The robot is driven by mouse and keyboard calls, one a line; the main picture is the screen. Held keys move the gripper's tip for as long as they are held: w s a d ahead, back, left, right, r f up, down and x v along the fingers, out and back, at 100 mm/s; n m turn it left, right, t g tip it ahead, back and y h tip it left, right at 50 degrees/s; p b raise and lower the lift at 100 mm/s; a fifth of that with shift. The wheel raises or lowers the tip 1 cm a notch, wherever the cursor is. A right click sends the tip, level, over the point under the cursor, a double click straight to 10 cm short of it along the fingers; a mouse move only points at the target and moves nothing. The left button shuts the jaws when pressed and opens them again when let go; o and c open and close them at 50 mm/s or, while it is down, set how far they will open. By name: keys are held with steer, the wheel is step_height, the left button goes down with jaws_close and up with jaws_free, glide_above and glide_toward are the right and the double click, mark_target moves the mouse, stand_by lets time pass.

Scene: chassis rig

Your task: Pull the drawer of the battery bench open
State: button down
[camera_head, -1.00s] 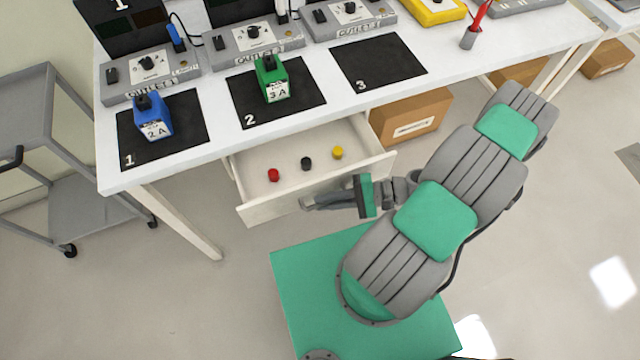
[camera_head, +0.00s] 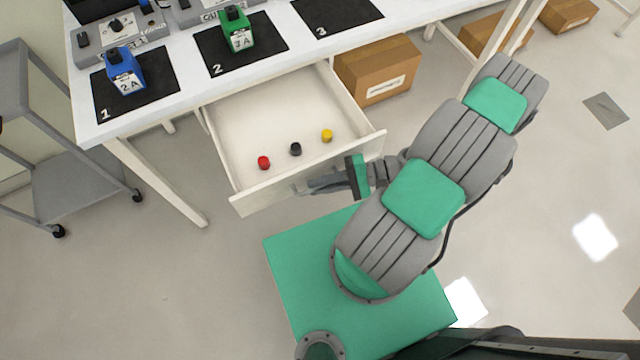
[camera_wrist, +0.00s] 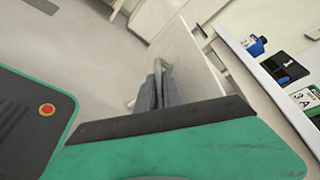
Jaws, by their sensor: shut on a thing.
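The white drawer (camera_head: 262,116) of the battery bench (camera_head: 160,112) stands well out from under the tabletop. A red, a black and a yellow small cap (camera_head: 327,136) lie inside it near the front. My gripper (camera_head: 312,186) is at the outer side of the drawer's front panel, right of its middle, shut on the drawer handle. The handle itself is mostly hidden by the fingers. In the wrist view my gripper's fingers (camera_wrist: 160,85) meet at the panel (camera_wrist: 190,75).
A blue battery (camera_head: 125,73) stands on mat 1 and a green battery (camera_head: 237,32) on mat 2; mat 3 is bare. A cardboard box (camera_head: 375,70) sits on the floor right of the drawer. A grey cart (camera_head: 75,180) stands at the left. The floor between cart and my base is clear.

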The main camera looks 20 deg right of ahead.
steer(key=shift+d, duration=0.1)
steer(key=c, duration=1.8)
jaws_free()
steer(key=shift+o, duration=0.2)
steer(key=v, duration=0.7)
steer(key=shift+d+b, duration=0.3)
steer(key=shift+b, duration=0.15)
steer(key=shift+r, duration=0.1)
